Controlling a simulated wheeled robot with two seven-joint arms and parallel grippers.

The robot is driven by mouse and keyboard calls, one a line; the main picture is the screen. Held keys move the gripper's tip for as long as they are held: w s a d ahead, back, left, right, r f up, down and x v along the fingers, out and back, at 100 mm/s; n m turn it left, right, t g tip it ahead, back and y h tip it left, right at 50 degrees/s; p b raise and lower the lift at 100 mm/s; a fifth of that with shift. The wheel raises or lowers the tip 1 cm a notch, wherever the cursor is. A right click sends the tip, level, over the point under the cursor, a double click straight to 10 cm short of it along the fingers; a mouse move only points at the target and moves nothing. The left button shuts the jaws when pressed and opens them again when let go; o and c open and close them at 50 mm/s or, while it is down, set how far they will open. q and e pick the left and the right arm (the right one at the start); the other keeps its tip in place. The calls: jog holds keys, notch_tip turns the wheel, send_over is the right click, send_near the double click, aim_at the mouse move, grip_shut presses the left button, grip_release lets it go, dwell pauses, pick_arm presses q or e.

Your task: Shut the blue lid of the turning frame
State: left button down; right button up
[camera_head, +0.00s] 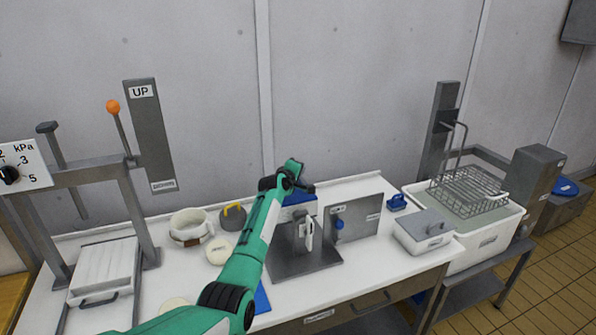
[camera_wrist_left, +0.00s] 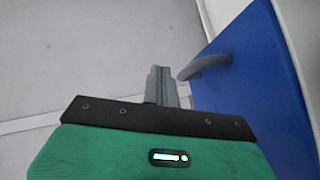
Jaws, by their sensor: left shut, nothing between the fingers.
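The turning frame (camera_head: 302,262) is a grey metal stand with a flat base on the white bench, with a pale latch-like part on its front. Its blue lid (camera_head: 299,198) shows at the top, partly hidden by my left arm; its angle is hard to tell there. In the left wrist view the blue lid (camera_wrist_left: 255,95) is a large flat panel on the right with a grey handle (camera_wrist_left: 205,66). My left gripper (camera_head: 308,188) is shut and empty at the top of the frame. In the left wrist view its fingertips (camera_wrist_left: 160,72) are just left of the handle; contact cannot be told. My right gripper is out of view.
A grey panel with a blue knob (camera_head: 353,219) stands right of the frame. A lidded white box (camera_head: 423,233) and a wire basket (camera_head: 468,190) over a tub are farther right. A white pot (camera_head: 190,228) and a grey weight (camera_head: 233,217) stand left of my arm.

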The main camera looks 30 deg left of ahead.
pick_arm(q)
jog(key=shift+w+d+f, duration=0.15)
jog(key=shift+d+f, duration=0.1)
jog(key=shift+f, duration=0.1)
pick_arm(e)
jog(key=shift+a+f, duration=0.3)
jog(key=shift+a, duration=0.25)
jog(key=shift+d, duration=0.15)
